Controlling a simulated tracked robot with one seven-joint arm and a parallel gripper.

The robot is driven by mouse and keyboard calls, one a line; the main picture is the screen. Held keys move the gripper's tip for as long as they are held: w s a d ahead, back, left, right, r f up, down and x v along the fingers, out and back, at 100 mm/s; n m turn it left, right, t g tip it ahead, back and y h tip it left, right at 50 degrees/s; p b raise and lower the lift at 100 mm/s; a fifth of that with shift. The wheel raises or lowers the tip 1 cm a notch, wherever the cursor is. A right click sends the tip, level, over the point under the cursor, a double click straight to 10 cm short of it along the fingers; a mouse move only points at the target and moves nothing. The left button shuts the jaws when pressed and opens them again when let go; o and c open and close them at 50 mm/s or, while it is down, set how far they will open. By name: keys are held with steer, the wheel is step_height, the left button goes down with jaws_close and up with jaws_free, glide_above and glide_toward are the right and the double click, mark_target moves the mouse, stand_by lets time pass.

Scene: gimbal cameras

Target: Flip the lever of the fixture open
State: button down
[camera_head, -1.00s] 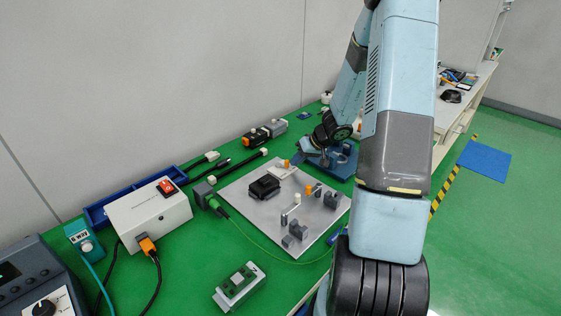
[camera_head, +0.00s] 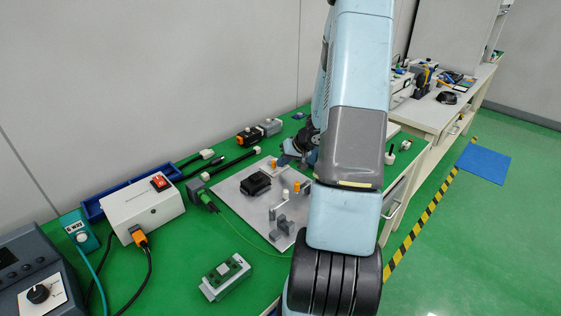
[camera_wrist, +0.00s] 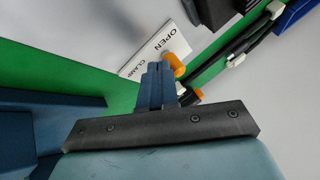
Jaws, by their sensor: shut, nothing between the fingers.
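The fixture is a light grey plate (camera_head: 232,199) on the green bench, with a black block (camera_head: 255,184), small grey posts and orange-tipped parts on it. A white label at its far edge reads OPEN and CLAMP in the wrist view (camera_wrist: 150,50). An orange lever tip (camera_wrist: 177,64) lies just right of my gripper (camera_wrist: 157,70), close to the label. The fingers are shut and empty; contact with the lever cannot be told. In the head view the arm hides much of the gripper.
A white box with a red switch (camera_head: 143,209), a blue tray (camera_head: 93,211) and black cables lie left of the fixture. A green-and-white module (camera_head: 225,277) lies in front. A black-and-orange device (camera_head: 257,132) stands behind.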

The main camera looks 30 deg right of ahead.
steer(key=shift+w+d, duration=0.1)
steer(key=shift+d, duration=0.05)
steer(key=shift+w+d, duration=0.35)
steer(key=shift+w, duration=0.3)
steer(key=shift+s, duration=0.1)
steer(key=shift+s+d, duration=0.15)
steer(key=shift+d, duration=0.15)
steer(key=s+d, duration=0.2)
steer(key=shift+s+d+r, duration=0.25)
steer(key=shift+s+r, duration=0.05)
steer(key=s+r, duration=0.5)
steer(key=r, duration=0.2)
steer(key=shift+s+d, duration=0.3)
steer(key=shift+r, duration=0.1)
